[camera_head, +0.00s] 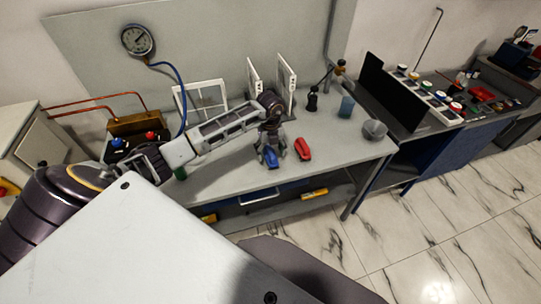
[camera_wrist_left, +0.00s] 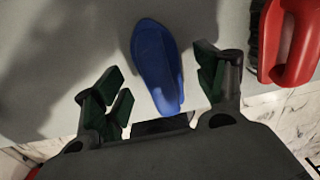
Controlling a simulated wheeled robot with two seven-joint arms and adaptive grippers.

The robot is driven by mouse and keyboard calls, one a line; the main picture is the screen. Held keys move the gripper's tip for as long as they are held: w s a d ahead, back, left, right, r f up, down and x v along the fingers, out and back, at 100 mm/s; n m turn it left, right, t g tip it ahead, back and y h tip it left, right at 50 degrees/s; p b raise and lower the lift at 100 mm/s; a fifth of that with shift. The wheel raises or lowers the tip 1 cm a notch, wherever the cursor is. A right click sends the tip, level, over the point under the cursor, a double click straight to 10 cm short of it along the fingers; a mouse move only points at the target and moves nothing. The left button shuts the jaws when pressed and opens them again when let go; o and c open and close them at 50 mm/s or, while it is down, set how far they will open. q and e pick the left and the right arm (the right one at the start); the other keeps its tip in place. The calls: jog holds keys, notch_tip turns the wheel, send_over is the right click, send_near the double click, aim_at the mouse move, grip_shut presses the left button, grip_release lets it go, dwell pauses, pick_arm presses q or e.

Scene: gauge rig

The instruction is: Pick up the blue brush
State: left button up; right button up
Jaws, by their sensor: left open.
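The blue brush (camera_head: 270,157) lies on the grey workbench near its front edge. In the left wrist view the blue brush (camera_wrist_left: 157,65) lies lengthwise between the two fingers, its near end in the gap. My left gripper (camera_head: 270,151) is open above it, pointing down; in the wrist view the left gripper (camera_wrist_left: 163,90) has its dark green pads apart on both sides, with no contact that I can make out. My right gripper is in neither view.
A red brush (camera_head: 303,149) lies just right of the blue one; it also shows in the wrist view (camera_wrist_left: 292,42). Two upright white panels (camera_head: 286,82) stand behind the gripper. A blue cup (camera_head: 346,106) and a grey bowl (camera_head: 374,129) stand at the bench's right end. Bare bench (camera_head: 335,145) lies right of the red brush.

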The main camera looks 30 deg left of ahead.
pick_arm(q)
jog(key=shift+f, duration=0.15)
jog(key=shift+c, duration=0.2)
jog(key=shift+s, duration=0.15)
grip_shut()
dwell(0.3)
